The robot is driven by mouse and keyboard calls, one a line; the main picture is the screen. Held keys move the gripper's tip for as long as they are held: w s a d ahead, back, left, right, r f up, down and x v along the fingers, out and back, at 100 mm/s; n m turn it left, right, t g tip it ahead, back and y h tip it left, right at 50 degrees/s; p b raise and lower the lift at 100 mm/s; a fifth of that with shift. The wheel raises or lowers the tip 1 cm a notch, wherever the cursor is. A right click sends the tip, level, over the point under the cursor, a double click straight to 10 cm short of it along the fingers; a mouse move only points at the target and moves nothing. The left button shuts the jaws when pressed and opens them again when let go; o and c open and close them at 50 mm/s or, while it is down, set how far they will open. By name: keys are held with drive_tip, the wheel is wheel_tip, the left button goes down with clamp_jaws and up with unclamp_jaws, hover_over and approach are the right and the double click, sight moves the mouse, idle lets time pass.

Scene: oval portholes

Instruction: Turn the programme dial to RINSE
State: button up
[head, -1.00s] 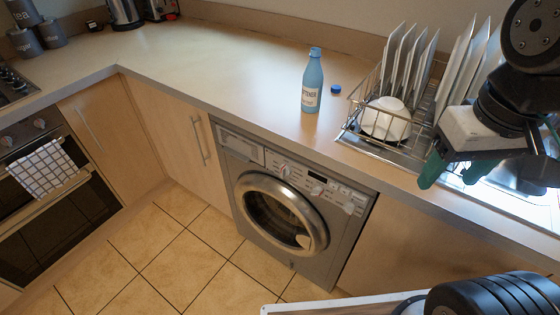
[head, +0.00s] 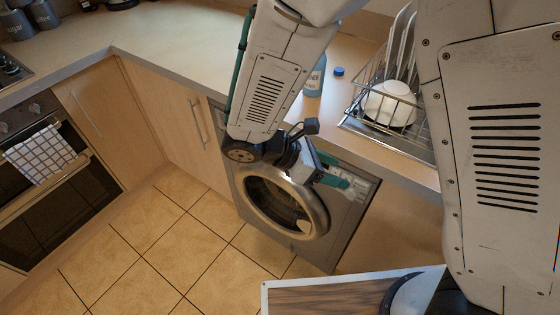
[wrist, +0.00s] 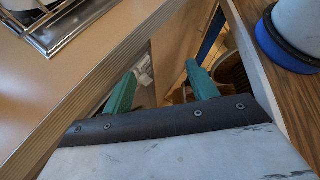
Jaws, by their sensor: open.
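The silver washing machine (head: 340,225) stands under the counter, its round door (head: 285,206) shut. My arm and gripper cover most of its control panel (head: 368,187) in the head view, so the programme dial and its RINSE mark are hidden. My gripper (head: 346,176) is in front of the panel's right part, its green fingers apart and empty. I cannot tell whether it touches the panel. In the wrist view my gripper (wrist: 162,78) shows its two fingers spread, with a small pale part of what may be the panel beyond the left finger. No dial can be made out there.
The counter edge (wrist: 95,88) runs close on the left in the wrist view. On the counter (head: 180,55) stand a blue bottle (head: 315,78), partly hidden, a blue cap (head: 339,71) and a dish rack (head: 350,120) with a white bowl (head: 388,104). The tiled floor (head: 150,250) is clear.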

drive_tip(key=w+a+f+n+t, duration=0.3)
drive_tip(key=a+f+n+t, duration=0.35)
drive_tip(key=n, duration=0.45)
drive_tip(key=w+a+f+n+t, duration=0.4)
drive_tip(key=a+f+n+t, duration=0.3)
drive_tip(key=n, duration=0.4)
drive_tip(key=w+d+n, duration=0.1)
drive_tip(key=w, duration=0.1)
drive_tip(key=w+d+n+t, duration=0.1)
drive_tip(key=w+n, duration=0.1)
drive_tip(key=w, duration=0.1)
drive_tip(key=w+d+n+y, duration=0.1)
drive_tip(key=w, duration=0.2)
drive_tip(key=shift+d+f, duration=0.1)
drive_tip(key=shift+f, duration=0.25)
drive_tip(key=shift+s, duration=0.1)
drive_tip(key=c, duration=1)
